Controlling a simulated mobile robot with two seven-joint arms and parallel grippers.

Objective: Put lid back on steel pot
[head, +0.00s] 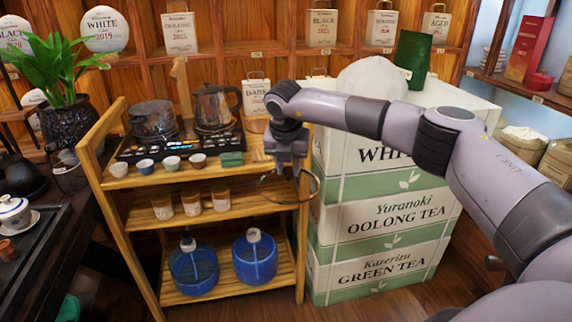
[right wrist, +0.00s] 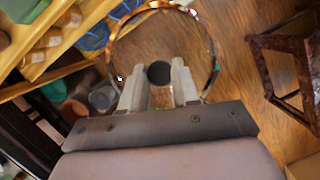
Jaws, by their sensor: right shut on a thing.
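The steel pot (head: 153,120) stands on the black cooktop at the left of the wooden shelf's top. My right gripper (head: 289,168) points down at the shelf's right end, well right of the pot. It is shut on the lid (head: 286,202), a clear disc with a thin dark rim. In the right wrist view, the lid (right wrist: 211,45) shows as a see-through ring beyond the fingers, with its dark round knob (right wrist: 159,73) between them. The gripper partly hides the lid in the head view. My left gripper is not in view.
A glass kettle (head: 214,108) stands right of the pot on the cooktop (head: 180,147). Several small cups line the shelf's front edge, with jars and two blue water containers (head: 255,258) below. Stacked tea boxes (head: 385,230) stand right of the shelf, behind my right arm.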

